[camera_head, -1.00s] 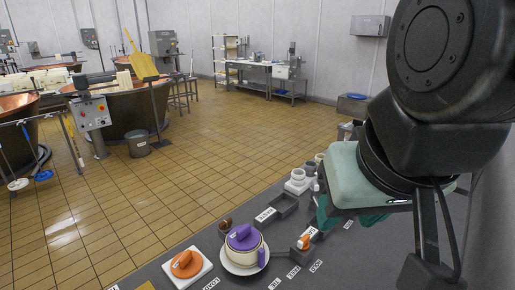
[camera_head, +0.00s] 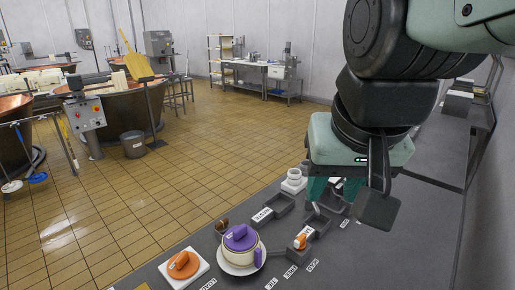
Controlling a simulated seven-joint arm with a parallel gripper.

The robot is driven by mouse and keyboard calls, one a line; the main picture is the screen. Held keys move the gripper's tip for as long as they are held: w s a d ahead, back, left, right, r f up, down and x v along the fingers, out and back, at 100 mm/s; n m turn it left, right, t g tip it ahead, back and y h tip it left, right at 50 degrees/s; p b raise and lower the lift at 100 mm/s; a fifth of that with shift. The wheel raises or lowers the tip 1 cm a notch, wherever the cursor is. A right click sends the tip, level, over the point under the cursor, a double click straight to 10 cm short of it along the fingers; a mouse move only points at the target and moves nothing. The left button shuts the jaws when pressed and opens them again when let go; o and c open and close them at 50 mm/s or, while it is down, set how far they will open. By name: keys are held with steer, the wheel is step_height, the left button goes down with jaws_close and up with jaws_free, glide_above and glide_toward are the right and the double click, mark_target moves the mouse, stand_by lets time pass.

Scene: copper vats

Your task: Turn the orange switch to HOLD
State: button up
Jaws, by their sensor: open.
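Two orange parts show on the dark bench in the head view. One is a round orange knob (camera_head: 183,265) with a raised grip, on a white square plate. The other is a smaller orange piece (camera_head: 301,241) on a dark grey block, with small white labels (camera_head: 312,265) on the bench in front of it. The label words are too small to read surely, so I cannot tell which marks HOLD. My gripper (camera_head: 322,190) points down above the bench, behind and right of the smaller orange piece, apart from both. Its teal fingers are open and partly hidden by its own body.
A pot with a purple lid (camera_head: 240,238) stands on a white saucer between the two orange parts. A dark tray (camera_head: 280,207) and a white cup-like part (camera_head: 294,175) lie behind. Bare bench lies in front right. Copper vats stand far left.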

steer(key=w+f+m+g, duration=0.2)
steer(key=w+f, duration=0.1)
steer(key=w, duration=0.7)
steer(key=m+g, duration=0.3)
steer(key=m, duration=0.3)
glide_above(300, 237)
step_height(300, 237, down, 24)
step_height(300, 237, down, 11)
steer(key=shift+s+r, duration=0.1)
jaws_close()
